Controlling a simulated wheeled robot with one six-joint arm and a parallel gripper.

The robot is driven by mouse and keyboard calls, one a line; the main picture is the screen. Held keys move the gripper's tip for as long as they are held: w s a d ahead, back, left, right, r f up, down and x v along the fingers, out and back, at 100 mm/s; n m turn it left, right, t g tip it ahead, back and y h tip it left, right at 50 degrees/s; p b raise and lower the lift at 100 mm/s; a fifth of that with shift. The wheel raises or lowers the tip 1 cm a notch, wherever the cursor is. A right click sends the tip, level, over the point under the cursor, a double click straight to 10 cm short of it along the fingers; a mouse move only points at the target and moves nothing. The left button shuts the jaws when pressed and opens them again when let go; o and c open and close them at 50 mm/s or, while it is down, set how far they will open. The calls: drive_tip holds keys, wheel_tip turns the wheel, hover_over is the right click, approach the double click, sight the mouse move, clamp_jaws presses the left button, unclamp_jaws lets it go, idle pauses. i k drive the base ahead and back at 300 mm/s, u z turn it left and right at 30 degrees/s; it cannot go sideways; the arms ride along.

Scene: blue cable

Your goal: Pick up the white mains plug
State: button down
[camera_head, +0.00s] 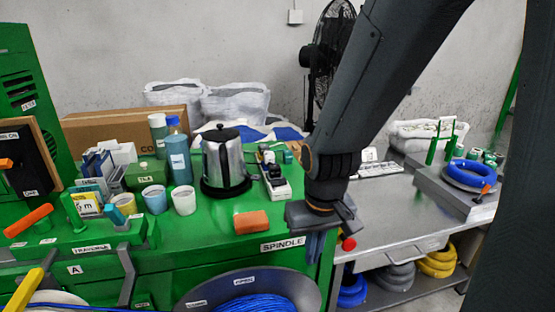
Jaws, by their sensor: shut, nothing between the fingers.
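I cannot clearly make out a white mains plug. A white power strip (278,187) with dark sockets lies on the green bench, right of the kettle, with small pale and dark items at its far end that are too small to tell apart. My gripper (314,246) points down at the right end of the green bench, in front of and to the right of the power strip. It is shut and empty. My arm hides part of the area behind it.
A grey table (385,205) stands to the right, with a blue ring (468,175) on a raised plate.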

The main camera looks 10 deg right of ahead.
sight(268, 157)
drive_tip(key=k, duration=0.5)
drive_tip(key=z, duration=2.15)
drive_tip(key=i, duration=1.8)
drive_tip(key=u, duration=3.35)
drive_tip(key=i, duration=0.5)
drive_tip(key=z, duration=0.05)
